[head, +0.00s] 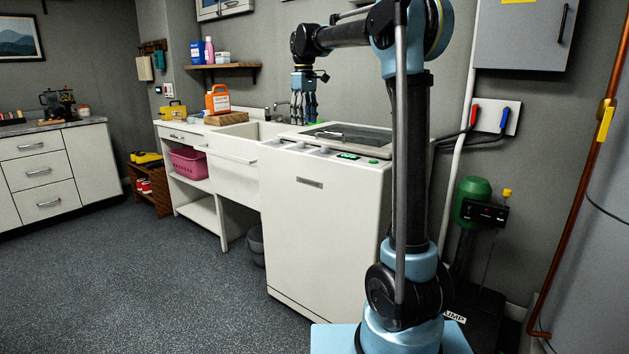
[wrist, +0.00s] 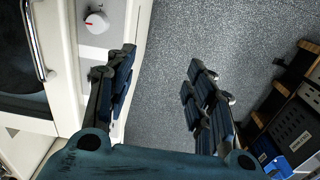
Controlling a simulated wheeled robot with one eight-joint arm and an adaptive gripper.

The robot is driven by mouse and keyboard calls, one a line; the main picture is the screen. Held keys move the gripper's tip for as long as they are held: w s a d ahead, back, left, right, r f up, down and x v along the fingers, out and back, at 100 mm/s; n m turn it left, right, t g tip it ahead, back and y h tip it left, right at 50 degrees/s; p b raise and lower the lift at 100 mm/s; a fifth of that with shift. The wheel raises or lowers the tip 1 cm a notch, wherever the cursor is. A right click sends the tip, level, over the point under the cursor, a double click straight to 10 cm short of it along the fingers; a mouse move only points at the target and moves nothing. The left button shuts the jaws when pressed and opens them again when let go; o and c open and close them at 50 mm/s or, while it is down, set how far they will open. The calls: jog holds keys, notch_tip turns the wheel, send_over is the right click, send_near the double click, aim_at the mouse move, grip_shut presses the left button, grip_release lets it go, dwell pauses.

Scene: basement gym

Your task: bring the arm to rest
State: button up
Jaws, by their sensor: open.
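My arm rises in front of the white top-lid machine (head: 325,215) in the head view. Its upper link reaches left and my gripper (head: 303,121) hangs from the end, fingers down, near the sink and the machine's back left corner. The wrist view shows my gripper (wrist: 164,64) with its two dark fingers spread apart and nothing between them. Grey floor (wrist: 165,35) shows through the gap. I cannot tell the exact height of the fingertips above the surfaces.
An orange jug (head: 217,100) stands on the counter left of my gripper. A wall shelf (head: 222,67) holds bottles. A grey wall cabinet (head: 524,35) hangs right of my arm. A green pump (head: 471,200) stands below it. Open floor (head: 150,275) lies at left.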

jog(key=s+d+f+m, duration=0.2)
jog(key=s+d+f, duration=0.25)
jog(key=s, duration=0.25)
jog(key=s+d+f+m+t, duration=0.1)
jog(key=s+d+f, duration=0.2)
jog(key=s+d, duration=0.35)
jog(key=s+d+f+m, duration=0.2)
jog(key=s+d+f, duration=0.25)
jog(key=s, duration=0.35)
jog(key=s+d+f+m, duration=0.2)
jog(key=s+d+f, duration=0.1)
jog(key=s+f, duration=0.6)
jog(key=s+d+f+m+t, duration=0.1)
jog(key=s+d+f+m, duration=0.2)
jog(key=s+f, duration=0.6)
jog(key=shift+s+d+f, duration=0.15)
jog(key=shift+d+f, duration=0.35)
jog(key=shift+f, duration=0.4)
jog(key=shift+w+f, duration=0.2)
jog(key=shift+w, duration=0.2)
